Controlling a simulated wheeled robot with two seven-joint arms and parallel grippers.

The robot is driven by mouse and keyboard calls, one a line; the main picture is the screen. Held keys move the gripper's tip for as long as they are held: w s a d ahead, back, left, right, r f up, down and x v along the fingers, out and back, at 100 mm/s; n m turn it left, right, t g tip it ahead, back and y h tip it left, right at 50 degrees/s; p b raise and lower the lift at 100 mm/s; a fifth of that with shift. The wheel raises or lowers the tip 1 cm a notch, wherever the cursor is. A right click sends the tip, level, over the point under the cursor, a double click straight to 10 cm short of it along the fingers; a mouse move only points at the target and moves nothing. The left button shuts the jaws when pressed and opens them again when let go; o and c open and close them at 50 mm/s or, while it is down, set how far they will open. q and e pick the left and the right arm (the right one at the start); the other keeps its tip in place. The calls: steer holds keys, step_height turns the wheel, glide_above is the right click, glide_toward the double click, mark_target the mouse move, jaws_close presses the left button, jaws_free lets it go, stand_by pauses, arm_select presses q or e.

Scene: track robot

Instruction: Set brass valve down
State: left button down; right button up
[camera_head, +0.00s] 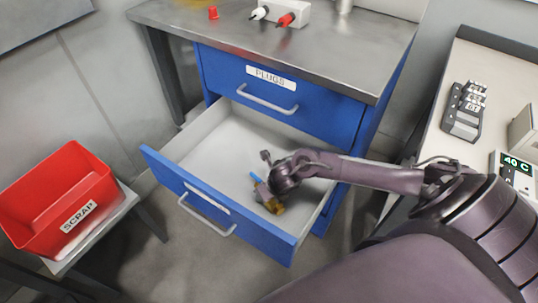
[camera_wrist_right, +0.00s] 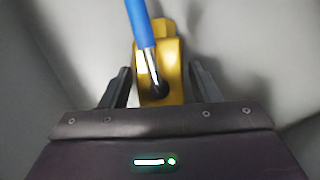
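The brass valve (camera_head: 275,207) is a yellow-gold body with a blue lever handle (camera_wrist_right: 139,22). It is low inside the open lower blue drawer (camera_head: 212,150), near its front right. It also shows in the right wrist view (camera_wrist_right: 172,60). My right gripper (camera_head: 268,187) reaches down into the drawer at the valve. In the right wrist view its two dark fingers (camera_wrist_right: 160,80) stand on either side of the brass body, with narrow gaps, so it looks open. Whether the valve rests fully on the drawer floor is partly hidden. My left gripper is not in view.
The closed drawer labelled PLUGS (camera_head: 290,98) is above, under a metal benchtop (camera_head: 285,50). A red SCRAP bin (camera_head: 75,215) stands on a stand at left. A side bench (camera_head: 445,155) is at right. The drawer's left and back floor is clear.

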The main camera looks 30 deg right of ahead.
steer(key=shift+o, duration=0.7)
steer(key=shift+r, duration=0.3)
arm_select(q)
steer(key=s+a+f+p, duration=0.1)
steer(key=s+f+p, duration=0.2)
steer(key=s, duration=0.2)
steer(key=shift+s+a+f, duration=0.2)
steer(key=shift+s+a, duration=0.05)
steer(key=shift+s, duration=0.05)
arm_select(e)
steer(key=v, duration=1.1)
steer(key=shift+s+r, duration=0.2)
steer(key=shift+s, duration=0.05)
